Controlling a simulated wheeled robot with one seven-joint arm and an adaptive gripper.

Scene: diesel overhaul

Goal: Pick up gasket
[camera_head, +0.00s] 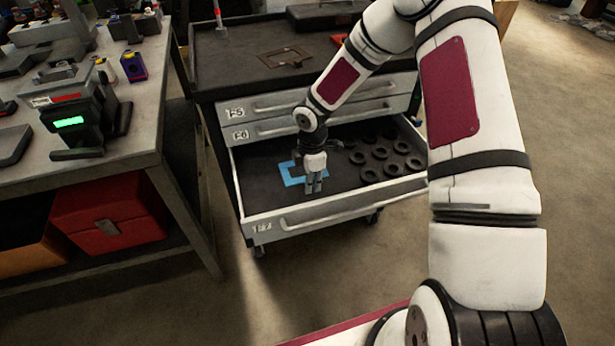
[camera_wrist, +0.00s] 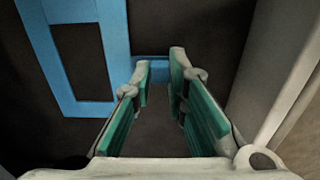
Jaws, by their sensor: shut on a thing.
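The gasket (camera_head: 287,174) is a flat blue rectangular frame in the open lower drawer (camera_head: 262,205) of the tool cart, left of the middle. In the wrist view the gasket (camera_wrist: 45,50) fills the upper left, and a short blue part of it reaches between my fingertips. My gripper (camera_head: 313,187) points down into the drawer at the gasket's right side. In the wrist view its green-padded fingers (camera_wrist: 160,72) are shut on that blue part. The gasket looks flat and close to the drawer floor; I cannot tell whether it is clear of it.
Several dark rings (camera_head: 380,153) lie in the drawer to the right of my gripper. The drawer's front wall (camera_head: 340,208) is close in front. A brown plate (camera_head: 285,57) lies on the cart top. A workbench (camera_head: 150,110) with a red box (camera_head: 110,212) below stands left.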

